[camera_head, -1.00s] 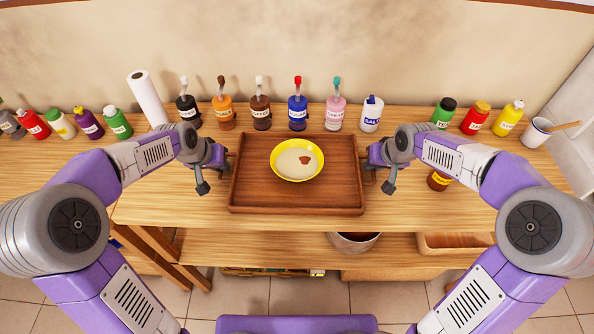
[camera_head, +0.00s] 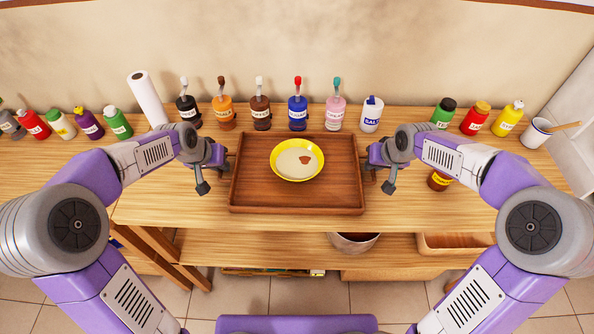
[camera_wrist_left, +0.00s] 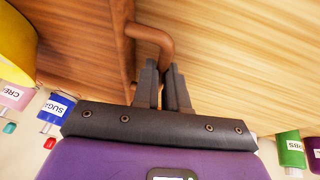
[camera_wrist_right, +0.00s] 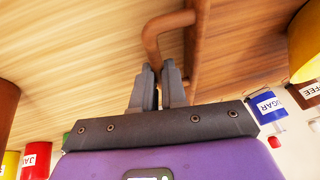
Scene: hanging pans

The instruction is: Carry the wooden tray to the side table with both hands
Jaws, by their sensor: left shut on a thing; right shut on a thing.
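The wooden tray (camera_head: 297,197) sits on the wooden table, in the middle of the head view. A yellow bowl (camera_head: 297,178) with pale contents and a brown patch stands in it. My left gripper (camera_head: 222,163) is at the tray's left side. In the left wrist view its fingers (camera_wrist_left: 170,82) are shut on the tray's handle (camera_wrist_left: 150,34). My right gripper (camera_head: 372,163) is at the right side. In the right wrist view its fingers (camera_wrist_right: 158,80) are shut on the other handle (camera_wrist_right: 160,25).
Several pump bottles (camera_head: 260,113) and a salt container (camera_head: 371,115) stand behind the tray. A paper roll (camera_head: 148,98) is at the back left. More bottles stand left and right. A mustard jar (camera_head: 439,180) is beside my right arm. A shelf (camera_head: 260,247) runs below.

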